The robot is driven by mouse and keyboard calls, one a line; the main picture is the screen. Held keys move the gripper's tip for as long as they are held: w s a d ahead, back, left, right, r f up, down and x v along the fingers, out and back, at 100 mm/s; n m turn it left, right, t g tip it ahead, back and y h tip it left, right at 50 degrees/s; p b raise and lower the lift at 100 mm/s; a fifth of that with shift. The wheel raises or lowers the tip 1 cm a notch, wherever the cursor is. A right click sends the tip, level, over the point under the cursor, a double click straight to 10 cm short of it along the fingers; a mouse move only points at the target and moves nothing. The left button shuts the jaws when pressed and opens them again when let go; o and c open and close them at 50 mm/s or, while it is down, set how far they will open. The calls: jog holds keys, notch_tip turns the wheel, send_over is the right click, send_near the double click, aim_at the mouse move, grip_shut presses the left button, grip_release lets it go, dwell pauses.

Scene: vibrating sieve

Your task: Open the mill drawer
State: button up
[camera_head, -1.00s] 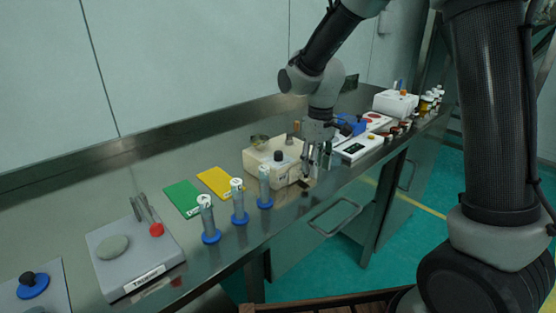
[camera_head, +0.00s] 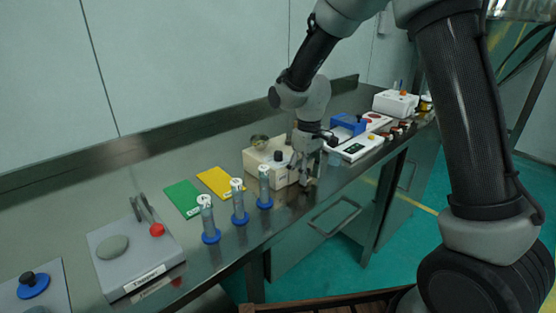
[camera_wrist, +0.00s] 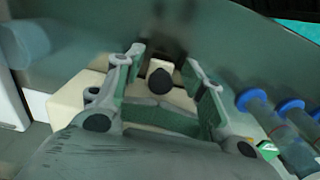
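My gripper (camera_head: 309,184) points down at the mill's right front end, close to the bench's front edge. In the wrist view the two fingers of my gripper (camera_wrist: 166,60) are spread apart, with nothing seen held. The beige mill body (camera_wrist: 72,102) lies beyond them, and a round black knob (camera_wrist: 160,82) shows between the fingers. The drawer itself is not clearly seen; my gripper covers that end of the mill in the head view.
Blue-based vials (camera_head: 265,187) stand left of the mill, near a yellow card (camera_head: 214,181) and a green card (camera_head: 183,199). A white device with a display (camera_head: 356,148) and a blue object (camera_head: 349,124) stand close on the right.

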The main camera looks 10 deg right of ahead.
jog(key=shift+c, duration=0.6)
jog(key=shift+s+d, duration=0.6)
jog(key=shift+s, duration=0.2)
jog(key=shift+s+d, duration=0.6)
jog(key=shift+s, duration=0.2)
jog(key=shift+o, duration=0.2)
jog(key=shift+s+d, duration=0.6)
jog(key=shift+s, duration=0.25)
jog(key=shift+s+d, duration=0.55)
jog(key=shift+s, duration=0.25)
jog(key=shift+s+d, duration=1)
jog(key=shift+s, duration=0.3)
jog(key=shift+w+a, duration=0.1)
jog(key=shift+w, duration=0.05)
jog(key=shift+w+a, duration=0.1)
